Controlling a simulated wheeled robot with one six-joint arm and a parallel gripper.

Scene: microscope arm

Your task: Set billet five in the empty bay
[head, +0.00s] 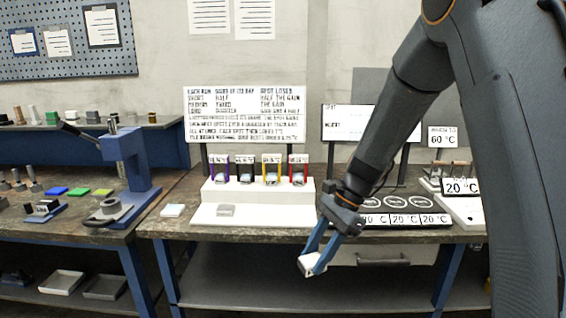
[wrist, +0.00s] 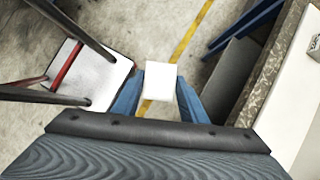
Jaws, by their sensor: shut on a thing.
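My gripper (head: 318,248) has blue fingers shut on a small white block (head: 313,265), held in front of the bench edge and below its top. The block also shows between the fingertips in the wrist view (wrist: 159,80); no number is readable on it. A white stepped stand (head: 258,191) on the bench has several labelled posts in purple, black, yellow and red, with small grey pieces at them. I cannot tell which bay is empty.
A white board of printed text (head: 245,115) stands behind the stand. Round pads (head: 395,203) with temperature labels sit to the right, partly behind my arm. A blue press (head: 125,165) is on the left bench.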

